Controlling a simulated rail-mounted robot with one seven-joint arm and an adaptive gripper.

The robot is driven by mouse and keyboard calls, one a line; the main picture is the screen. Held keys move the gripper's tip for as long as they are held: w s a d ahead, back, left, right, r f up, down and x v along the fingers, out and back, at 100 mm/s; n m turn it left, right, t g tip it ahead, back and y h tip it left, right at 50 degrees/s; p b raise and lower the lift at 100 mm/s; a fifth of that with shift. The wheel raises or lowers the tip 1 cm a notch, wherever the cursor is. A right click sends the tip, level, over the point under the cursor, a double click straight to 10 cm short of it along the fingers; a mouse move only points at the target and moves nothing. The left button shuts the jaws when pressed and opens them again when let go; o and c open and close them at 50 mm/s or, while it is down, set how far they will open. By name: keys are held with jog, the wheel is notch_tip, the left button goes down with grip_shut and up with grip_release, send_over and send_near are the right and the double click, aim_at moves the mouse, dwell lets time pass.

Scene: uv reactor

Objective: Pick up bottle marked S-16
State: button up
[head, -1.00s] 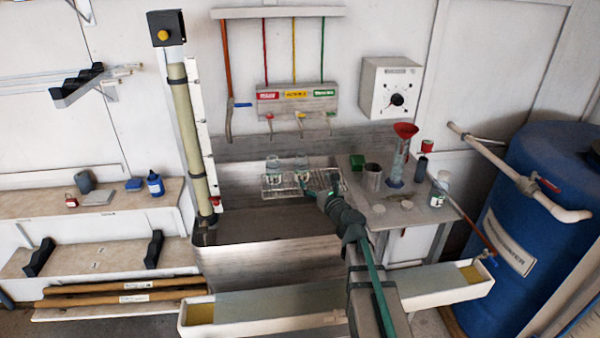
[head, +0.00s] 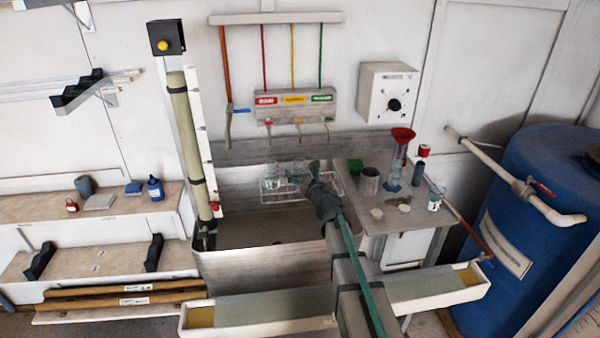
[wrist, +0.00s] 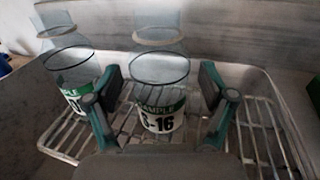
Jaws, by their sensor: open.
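The bottle marked S-16 (wrist: 160,95) is clear glass with a green and white label. It stands upright on a wire rack (wrist: 255,125) in the wrist view. My gripper (wrist: 158,88) is open, with one finger on either side of the bottle's near body; I cannot tell whether they touch it. A second sample bottle (wrist: 73,75) stands just left of it, close to the left finger; its label is partly hidden. In the head view my gripper (head: 302,179) is at the rack (head: 270,196) over the sink and partly hides the bottles.
The metal sink (head: 270,227) surrounds the rack, with taps (head: 300,125) above its back wall. A side table (head: 415,215) to the right holds a red funnel on a cylinder (head: 397,155), a metal cup (head: 369,181) and another bottle (head: 436,198).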

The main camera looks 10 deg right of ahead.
jog(key=shift+w, duration=0.15)
jog(key=c, duration=1.1)
